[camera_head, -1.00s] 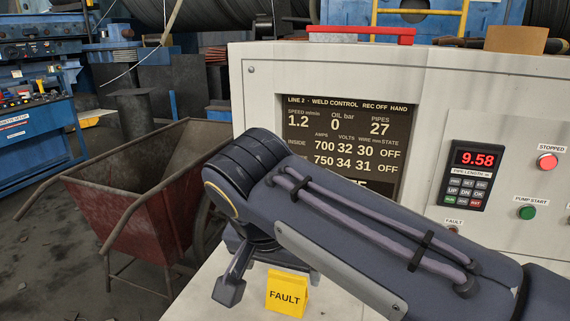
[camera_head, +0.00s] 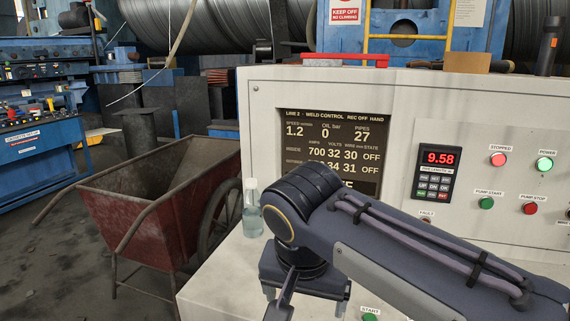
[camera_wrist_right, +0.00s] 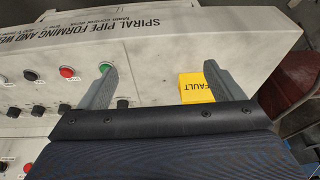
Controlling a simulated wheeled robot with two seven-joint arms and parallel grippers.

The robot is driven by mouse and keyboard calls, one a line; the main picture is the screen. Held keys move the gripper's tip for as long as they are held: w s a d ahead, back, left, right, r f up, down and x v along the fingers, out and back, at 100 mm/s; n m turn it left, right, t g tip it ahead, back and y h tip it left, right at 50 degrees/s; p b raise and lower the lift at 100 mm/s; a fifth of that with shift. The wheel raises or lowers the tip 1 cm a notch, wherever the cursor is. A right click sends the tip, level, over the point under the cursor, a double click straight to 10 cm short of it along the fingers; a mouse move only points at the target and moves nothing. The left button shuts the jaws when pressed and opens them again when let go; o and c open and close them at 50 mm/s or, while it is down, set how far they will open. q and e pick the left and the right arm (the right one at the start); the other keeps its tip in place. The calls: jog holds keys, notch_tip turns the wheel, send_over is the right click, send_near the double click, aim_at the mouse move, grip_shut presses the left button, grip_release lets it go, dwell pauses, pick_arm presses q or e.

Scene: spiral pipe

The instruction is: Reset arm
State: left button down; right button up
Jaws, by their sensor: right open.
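My right arm comes in from the lower right of the head view, across the front of the control console (camera_head: 440,110). Its gripper (camera_head: 308,306) hangs below the wrist over the console's sloping desk, partly cut off by the frame's bottom edge. In the right wrist view my right gripper (camera_wrist_right: 158,68) has its two fingers wide apart with nothing between them. A green button (camera_wrist_right: 105,67) shows by the other fingertip. My left gripper is not in view.
A clear bottle (camera_head: 252,215) stands on the desk, left of my wrist. A rusty red cart (camera_head: 150,215) stands left of the console. The console has a display (camera_head: 325,135), a keypad (camera_head: 436,172) and several buttons. A red tool (camera_head: 350,58) lies on top.

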jog(key=s+d+f+y, duration=0.2)
jog(key=s+d+f, duration=0.1)
jog(key=d, duration=0.2)
jog(key=s+d+f+n+y, duration=0.1)
jog(key=s+d+f, duration=0.2)
jog(key=d, duration=0.3)
jog(key=s+d+f+y, duration=0.2)
jog(key=d+f, duration=0.2)
jog(key=d, duration=0.1)
jog(key=s+d+f+t, duration=0.2)
jog(key=s+f, duration=0.4)
jog(key=s, duration=0.1)
notch_tip(320, 180, up, 15)
jog(key=p, duration=1.4)
jog(key=shift+w+a+f+n+h+p, duration=0.15)
jog(key=shift+n+h+p, duration=0.15)
jog(key=shift+p, duration=0.05)
